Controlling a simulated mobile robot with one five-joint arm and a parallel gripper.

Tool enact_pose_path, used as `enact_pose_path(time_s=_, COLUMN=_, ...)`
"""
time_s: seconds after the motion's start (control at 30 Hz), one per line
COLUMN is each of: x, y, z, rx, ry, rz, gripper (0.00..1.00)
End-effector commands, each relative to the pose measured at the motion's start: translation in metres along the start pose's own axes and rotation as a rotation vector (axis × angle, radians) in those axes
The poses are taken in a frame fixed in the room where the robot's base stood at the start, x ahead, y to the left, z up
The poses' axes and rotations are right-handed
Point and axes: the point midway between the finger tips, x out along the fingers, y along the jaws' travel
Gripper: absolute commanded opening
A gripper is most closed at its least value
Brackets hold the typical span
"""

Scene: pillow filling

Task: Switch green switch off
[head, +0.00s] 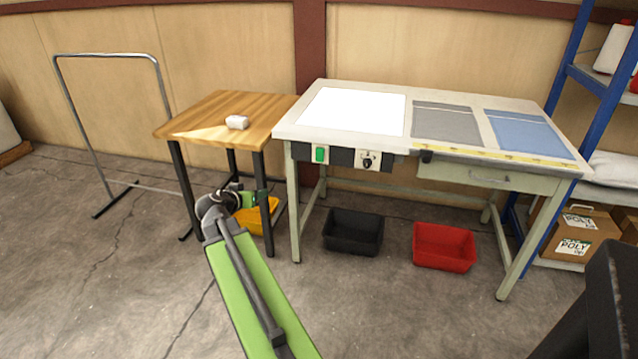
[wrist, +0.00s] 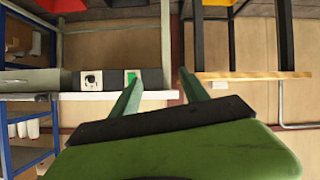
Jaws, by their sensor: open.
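The green switch (head: 320,154) is on a white plate at the left of the worktable's front panel. It also shows in the upside-down wrist view (wrist: 130,77), close beside the tip of one green finger. I cannot tell whether it is pressed in. Beside it on the panel is a dark knob (head: 367,160). My gripper (wrist: 160,72) is open and empty, its two green fingers apart. In the head view my gripper (head: 257,197) is low and left of the switch, in front of the wooden table's legs. The worktable's inset panel (head: 352,111) is bright white.
A wooden table (head: 215,107) with a white roll (head: 237,122) stands left of the worktable (head: 440,143). A black bin (head: 353,231), a red bin (head: 444,246) and a yellow bin (head: 256,216) are on the floor. A blue shelf (head: 568,110) is at right. The front floor is open.

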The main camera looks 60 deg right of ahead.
Motion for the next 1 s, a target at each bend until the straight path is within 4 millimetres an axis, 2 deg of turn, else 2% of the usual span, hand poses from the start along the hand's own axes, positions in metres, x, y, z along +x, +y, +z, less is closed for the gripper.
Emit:
enact_pose_path(time_s=0.03, x=0.050, y=0.027, z=0.014, rx=0.064, ry=0.102, rz=0.042, gripper=0.53)
enact_pose_path(time_s=0.1, x=0.085, y=0.062, z=0.001, rx=0.129, ry=0.236, rz=0.064, gripper=0.53)
enact_pose_path(time_s=0.2, x=0.118, y=0.100, z=-0.011, rx=0.176, ry=0.370, rz=0.063, gripper=0.53)
enact_pose_path(time_s=0.3, x=0.135, y=0.123, z=-0.016, rx=0.193, ry=0.442, rz=0.048, gripper=0.53)
enact_pose_path(time_s=0.43, x=0.142, y=0.135, z=-0.021, rx=0.198, ry=0.477, rz=0.035, gripper=0.53)
enact_pose_path(time_s=0.57, x=0.142, y=0.136, z=-0.026, rx=0.199, ry=0.481, rz=0.032, gripper=0.53)
enact_pose_path(time_s=0.67, x=0.151, y=0.136, z=-0.030, rx=0.199, ry=0.480, rz=0.033, gripper=0.53)
enact_pose_path(time_s=1.0, x=0.224, y=0.143, z=-0.068, rx=0.200, ry=0.479, rz=0.036, gripper=0.53)
